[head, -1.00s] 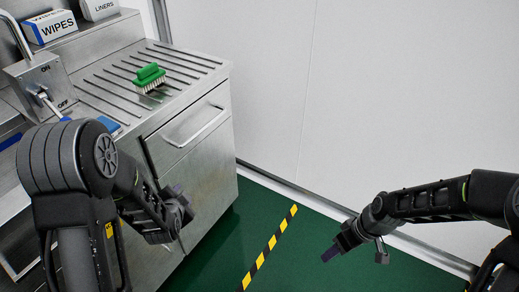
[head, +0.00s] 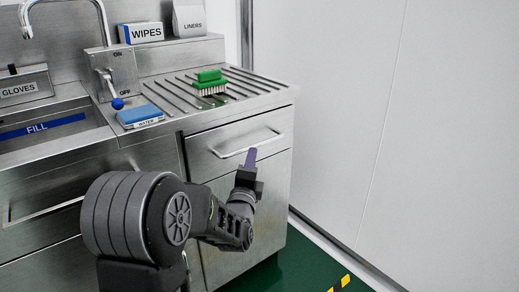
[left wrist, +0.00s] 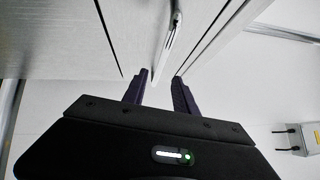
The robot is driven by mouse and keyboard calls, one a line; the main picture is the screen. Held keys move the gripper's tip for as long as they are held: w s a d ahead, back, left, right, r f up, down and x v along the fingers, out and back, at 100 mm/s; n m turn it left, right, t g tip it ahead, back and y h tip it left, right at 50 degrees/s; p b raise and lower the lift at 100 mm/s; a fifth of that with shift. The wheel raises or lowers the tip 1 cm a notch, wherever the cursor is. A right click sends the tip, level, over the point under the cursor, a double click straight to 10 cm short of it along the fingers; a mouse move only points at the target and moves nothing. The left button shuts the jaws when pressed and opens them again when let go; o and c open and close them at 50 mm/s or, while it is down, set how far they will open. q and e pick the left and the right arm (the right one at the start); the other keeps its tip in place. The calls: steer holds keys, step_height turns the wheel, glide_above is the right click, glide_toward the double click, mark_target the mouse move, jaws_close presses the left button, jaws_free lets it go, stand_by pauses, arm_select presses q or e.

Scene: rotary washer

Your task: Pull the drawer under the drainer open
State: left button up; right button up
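The drawer (head: 222,138) is a steel front under the ribbed drainer (head: 178,98), and it sits shut, flush with the cabinet. Its bar handle (head: 230,153) runs across the front. My left gripper (head: 251,157) is at the handle's middle, its purple finger overlapping the lower edge of the bar in the head view. In the left wrist view the two fingers of the left gripper (left wrist: 160,86) are apart, with the handle (left wrist: 173,35) just ahead, in line with the gap. I cannot tell whether they touch it. My right gripper is out of view.
A green brush (head: 210,82) lies on the drainer. A blue sponge (head: 140,115) and a tap lever (head: 117,103) are to its left, beside the sink. A wipes box (head: 141,33) stands behind. A white wall (head: 440,130) is at right, with green floor between.

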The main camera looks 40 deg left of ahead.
mark_target(255, 146)
arm_select(q)
steer(key=b+x, duration=0.3)
steer(key=x, duration=0.3)
steer(key=shift+w+a+f, duration=0.15)
steer(key=shift+w+a, duration=0.05)
steer(key=shift+w, duration=0.2)
steer(key=shift+w+a+r, duration=0.2)
steer(key=shift+w, duration=0.25)
jaws_close()
stand_by(0.8)
